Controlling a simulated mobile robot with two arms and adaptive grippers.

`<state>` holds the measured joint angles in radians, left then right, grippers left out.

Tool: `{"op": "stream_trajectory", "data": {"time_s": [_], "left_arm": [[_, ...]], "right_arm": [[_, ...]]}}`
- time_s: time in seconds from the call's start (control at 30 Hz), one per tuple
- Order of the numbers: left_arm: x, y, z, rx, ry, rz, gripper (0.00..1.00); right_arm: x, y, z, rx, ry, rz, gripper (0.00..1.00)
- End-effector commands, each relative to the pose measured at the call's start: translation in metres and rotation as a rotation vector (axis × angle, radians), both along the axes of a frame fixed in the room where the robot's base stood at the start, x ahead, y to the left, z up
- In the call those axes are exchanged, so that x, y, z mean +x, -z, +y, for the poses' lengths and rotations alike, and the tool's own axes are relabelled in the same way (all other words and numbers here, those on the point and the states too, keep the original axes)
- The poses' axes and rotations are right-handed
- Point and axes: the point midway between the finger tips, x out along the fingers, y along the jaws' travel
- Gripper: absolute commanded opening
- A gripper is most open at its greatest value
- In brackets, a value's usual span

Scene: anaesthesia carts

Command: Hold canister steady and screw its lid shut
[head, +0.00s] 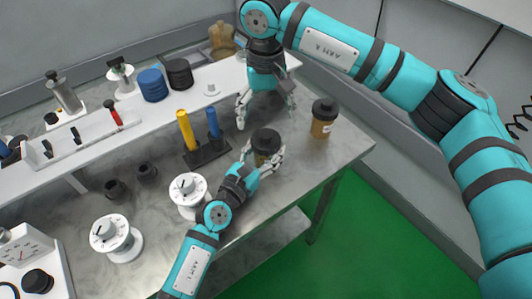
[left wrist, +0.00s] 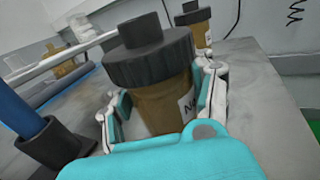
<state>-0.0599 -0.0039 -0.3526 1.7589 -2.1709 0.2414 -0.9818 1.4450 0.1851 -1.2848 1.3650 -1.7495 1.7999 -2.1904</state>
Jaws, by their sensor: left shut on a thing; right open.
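A brown canister (left wrist: 165,105) with a white label stands upright on the metal table. My left gripper (head: 266,161) is shut around its body from the near side; its fingers also show in the left wrist view (left wrist: 165,108). A ribbed black lid (head: 266,139) with a raised knob sits on top of the canister; it fills the upper middle of the left wrist view (left wrist: 150,55). Whether the lid is tight cannot be told. My right gripper (head: 265,117) is open and empty, pointing down above and a little behind the lid, apart from it.
A second brown canister with black lid (head: 322,120) stands to the right. A dark holder (head: 208,153) with yellow and blue handles is to the left. White dial devices (head: 116,238) and small black cups stand further left. A raised white shelf (head: 140,105) runs behind.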

Motion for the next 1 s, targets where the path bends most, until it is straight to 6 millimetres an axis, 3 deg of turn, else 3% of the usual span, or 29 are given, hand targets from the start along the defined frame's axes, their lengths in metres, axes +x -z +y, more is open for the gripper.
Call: {"op": "stream_trajectory", "data": {"time_s": [0.3, 0.5, 1.0], "left_arm": [[0.0, 0.0003, 0.0001, 0.001, 0.0, 0.001, 0.0], [0.0, 0.0004, 0.0001, 0.001, 0.0, 0.001, 0.0], [0.0, 0.0005, 0.0002, 0.001, 0.0, 0.001, 0.0]], "right_arm": [[0.0005, 0.0, -0.0003, -0.001, 0.483, -0.001, 0.89], [0.0003, -0.0002, -0.0001, 0.0, 0.701, 0.0, 0.89], [0.0001, 0.0057, -0.0002, -0.002, 0.742, 0.001, 0.89]]}}
